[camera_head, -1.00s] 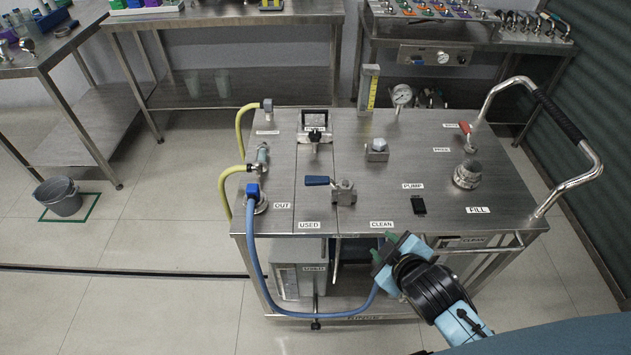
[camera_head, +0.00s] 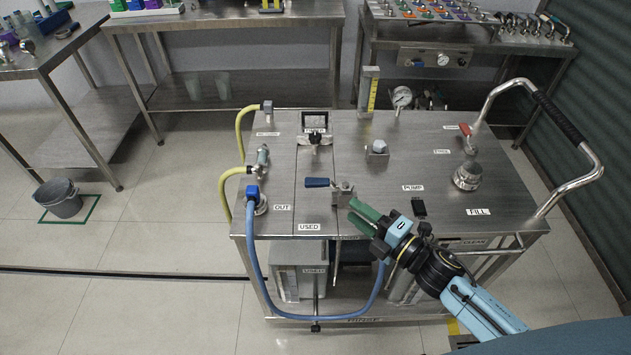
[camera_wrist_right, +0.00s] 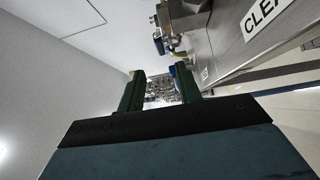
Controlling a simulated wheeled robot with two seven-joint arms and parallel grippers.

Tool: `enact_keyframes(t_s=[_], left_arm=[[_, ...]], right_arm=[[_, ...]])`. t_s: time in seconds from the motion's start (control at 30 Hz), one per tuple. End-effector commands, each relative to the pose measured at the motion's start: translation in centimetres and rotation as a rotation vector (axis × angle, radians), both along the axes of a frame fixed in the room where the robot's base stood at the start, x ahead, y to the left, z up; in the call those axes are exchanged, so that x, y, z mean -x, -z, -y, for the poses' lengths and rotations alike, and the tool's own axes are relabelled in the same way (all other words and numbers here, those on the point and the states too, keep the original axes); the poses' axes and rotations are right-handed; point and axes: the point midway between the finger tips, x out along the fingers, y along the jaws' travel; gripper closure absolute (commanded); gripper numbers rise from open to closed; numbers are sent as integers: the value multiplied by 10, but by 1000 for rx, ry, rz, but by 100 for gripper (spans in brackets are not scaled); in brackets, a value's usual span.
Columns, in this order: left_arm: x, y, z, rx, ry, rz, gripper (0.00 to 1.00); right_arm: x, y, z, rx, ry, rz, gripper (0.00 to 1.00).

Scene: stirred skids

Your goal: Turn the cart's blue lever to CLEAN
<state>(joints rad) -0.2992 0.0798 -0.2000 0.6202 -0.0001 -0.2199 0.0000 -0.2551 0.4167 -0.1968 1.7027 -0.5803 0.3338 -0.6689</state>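The steel cart (camera_head: 440,150) stands in the middle of the head view. Its blue lever (camera_head: 317,182) sits on a valve body (camera_head: 343,192) near the front edge and points left, over the USED side (camera_head: 309,227). My right gripper (camera_head: 357,215) is just right of and in front of the valve, its green fingers toward it. In the right wrist view the two fingers (camera_wrist_right: 160,92) are apart with nothing between them, and the CLEAN label (camera_wrist_right: 265,15) shows at upper right. My left gripper is not seen.
A blue hose (camera_head: 252,250) loops from the OUT fitting below the cart's front. A black switch (camera_head: 418,207) and a round filler cap (camera_head: 467,176) are to the right. A metal push handle (camera_head: 575,150) rises at the right end. Open floor lies left of the cart.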

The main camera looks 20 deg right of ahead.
Motion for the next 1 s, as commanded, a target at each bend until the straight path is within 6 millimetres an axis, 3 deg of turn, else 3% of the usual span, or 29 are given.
enact_keyframes(t_s=[0.17,0.6,0.8,1.0], left_arm=[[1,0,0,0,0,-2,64],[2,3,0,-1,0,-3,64],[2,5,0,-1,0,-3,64],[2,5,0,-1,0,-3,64]], right_arm=[[-19,-1,-10,2,-5,7,65],[-94,-1,-53,-1,-3,4,65],[-111,0,-62,0,-3,2,65],[-115,0,-64,0,-2,1,65]])
